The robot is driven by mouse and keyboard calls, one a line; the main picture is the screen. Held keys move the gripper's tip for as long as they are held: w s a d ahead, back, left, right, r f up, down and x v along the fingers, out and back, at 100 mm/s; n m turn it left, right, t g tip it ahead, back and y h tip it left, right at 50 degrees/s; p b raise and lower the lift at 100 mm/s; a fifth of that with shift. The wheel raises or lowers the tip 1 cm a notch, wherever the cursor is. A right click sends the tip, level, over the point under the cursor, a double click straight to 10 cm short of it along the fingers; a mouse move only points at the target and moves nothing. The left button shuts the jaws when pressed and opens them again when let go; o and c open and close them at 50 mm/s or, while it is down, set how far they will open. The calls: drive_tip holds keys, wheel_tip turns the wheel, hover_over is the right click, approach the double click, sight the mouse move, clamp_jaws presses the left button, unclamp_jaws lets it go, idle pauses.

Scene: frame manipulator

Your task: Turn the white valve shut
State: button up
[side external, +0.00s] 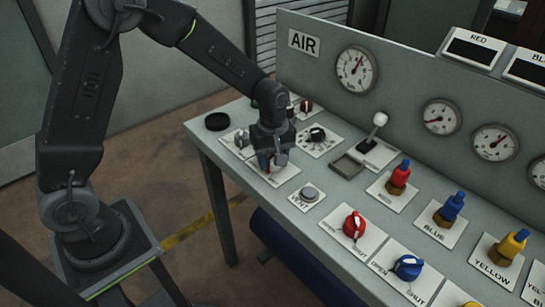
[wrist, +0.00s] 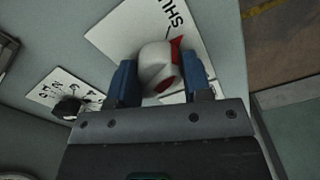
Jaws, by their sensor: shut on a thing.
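The white valve (wrist: 156,66) is a rounded white knob with a red part on its right side, in the wrist view. It sits on a white plate (wrist: 120,38) with partly visible lettering reading "SHU" near the top edge. The red part lies on the side of the knob close to that lettering. My gripper (wrist: 160,80) has its blue fingers on either side of the knob and is shut on it. In the side external view my gripper (side external: 270,163) points down over the plate (side external: 284,177) and mostly hides the valve.
A red valve (side external: 354,225) and a blue valve (side external: 408,267) stand nearer on the bench. A round grey vent button (side external: 309,193) is close to my gripper. A black dial (side external: 317,135) and a lever (side external: 376,125) are behind it. A gauge panel (side external: 318,75) rises at the back.

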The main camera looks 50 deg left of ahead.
sight(272, 155)
drive_tip(key=n, duration=0.4)
idle(0.8)
drive_tip(key=o, duration=0.9)
drive_tip(key=shift+o, duration=0.2)
wheel_tip(272, 155, up, 14)
